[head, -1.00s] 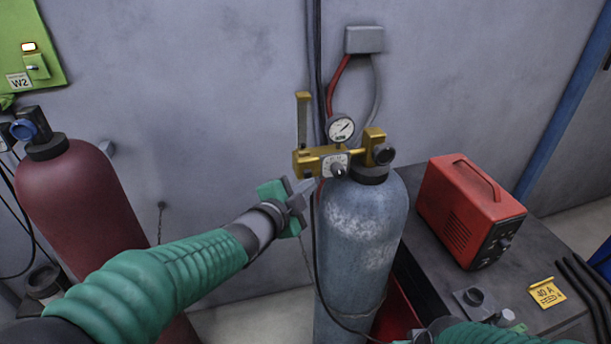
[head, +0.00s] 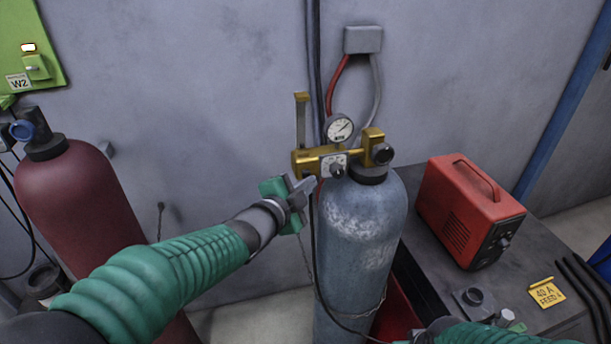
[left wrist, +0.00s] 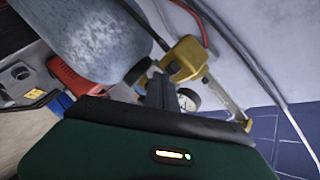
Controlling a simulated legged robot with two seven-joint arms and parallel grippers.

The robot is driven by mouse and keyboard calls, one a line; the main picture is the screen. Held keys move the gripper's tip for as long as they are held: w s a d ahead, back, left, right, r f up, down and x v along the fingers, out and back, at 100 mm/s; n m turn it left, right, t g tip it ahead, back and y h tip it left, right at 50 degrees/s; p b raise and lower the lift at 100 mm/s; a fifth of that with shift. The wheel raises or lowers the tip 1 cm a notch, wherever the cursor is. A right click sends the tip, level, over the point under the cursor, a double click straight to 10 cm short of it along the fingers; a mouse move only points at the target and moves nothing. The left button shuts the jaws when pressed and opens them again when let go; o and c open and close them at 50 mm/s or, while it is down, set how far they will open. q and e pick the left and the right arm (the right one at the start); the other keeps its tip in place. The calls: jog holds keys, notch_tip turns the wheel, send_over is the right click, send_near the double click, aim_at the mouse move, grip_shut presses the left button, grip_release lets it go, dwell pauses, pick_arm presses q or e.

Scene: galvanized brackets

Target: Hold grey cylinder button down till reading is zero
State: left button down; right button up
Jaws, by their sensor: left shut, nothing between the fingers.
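The grey cylinder (head: 361,235) stands upright against the wall, with worn pale patches. A brass regulator (head: 312,161) sits on its top, with a round gauge (head: 340,128) whose needle points up and right; its figures are too small to read. A small dark round button or knob (head: 337,171) is on the regulator's pale front plate. My left gripper (head: 311,184) is shut and empty, its tips just left of and below that knob, seemingly apart from it. The left wrist view shows its dark fingers (left wrist: 160,91) near the regulator (left wrist: 184,60). My right gripper (head: 420,336) is mostly cut off at the bottom edge.
A dark red cylinder (head: 80,205) stands at left under a green panel (head: 28,55). A red welder box (head: 466,212) and a yellow tag (head: 546,293) are on the dark bench (head: 500,285) at right. A hose hangs beside the grey cylinder.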

pick_arm(q)
jog(key=shift+w+d, duration=0.25)
jog(key=shift+w, duration=0.05)
pick_arm(e)
jog(key=shift+d, duration=0.35)
pick_arm(q)
jog(key=shift+w+a, duration=0.2)
jog(key=shift+w, duration=0.05)
pick_arm(e)
jog(key=shift+a+r, duration=0.1)
jog(key=shift+r, duration=0.05)
pick_arm(q)
jog(key=shift+s, duration=0.15)
dwell(1.1)
jog(key=shift+s+b, duration=0.45)
jog(key=shift+s, duration=0.4)
pick_arm(e)
jog(key=shift+f, duration=0.6)
pick_arm(q)
jog(key=s+b, duration=0.1)
jog(key=s+d+b, duration=0.1)
jog(key=s, duration=0.1)
jog(key=s+b, duration=0.1)
jog(key=s, duration=0.1)
jog(key=shift+d+b, duration=0.35)
pick_arm(e)
notch_tip(320, 180, down, 4)
jog(key=shift+s+r, duration=0.1)
jog(key=shift+r, duration=0.05)
